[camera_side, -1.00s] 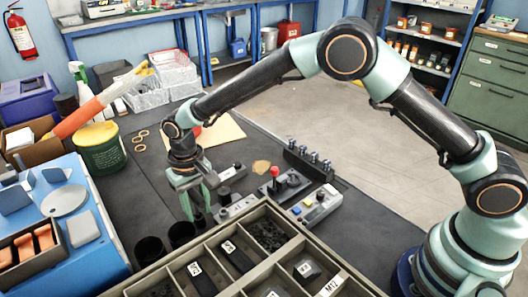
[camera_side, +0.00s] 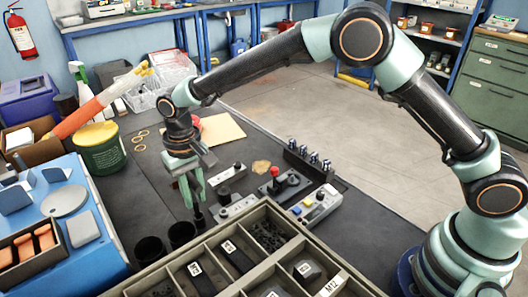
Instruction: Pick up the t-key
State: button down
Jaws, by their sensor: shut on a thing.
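My gripper (camera_side: 193,202) points down at the left middle of the dark bench, just behind the black cups. Its pale green fingers are shut on a small dark piece (camera_side: 199,214), which shows below the fingertips. I take this piece to be the t-key, but its shape is mostly hidden and too small to make out. I cannot tell how far its lower end is from the bench.
Two black cups (camera_side: 151,250) stand close below my gripper. A compartment tray (camera_side: 215,240) with dark parts fills the front. Grey control boxes (camera_side: 317,206) lie to the right. A green tin (camera_side: 101,148) and a blue case (camera_side: 90,240) stand at left.

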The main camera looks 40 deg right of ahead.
notch_tip(320, 180, up, 16)
dwell(0.3)
jog(key=shift+f, duration=0.1)
jog(key=n, duration=0.1)
jog(key=f+n, duration=0.1)
jog(key=n, duration=0.2)
jog(key=shift+s+d+f+n, duration=0.1)
jog(key=shift+d+f+n, duration=0.1)
jog(key=shift+d+n, duration=0.1)
jog(key=shift+s+d+f+n, duration=0.6)
jog(key=shift+f+n, duration=1.55)
jog(key=shift+n, duration=2.35)
jog(key=shift+s+d+f+n, duration=0.3)
jog(key=shift+d+f+n, duration=0.45)
jog(key=shift+f+n, duration=2.55)
jog(key=shift+s+d+f+n, duration=0.45)
jog(key=shift+d+f+n, duration=0.4)
jog(key=shift+n, duration=4.85)
jog(key=shift+a+f, duration=0.15)
jog(key=shift+f, duration=0.75)
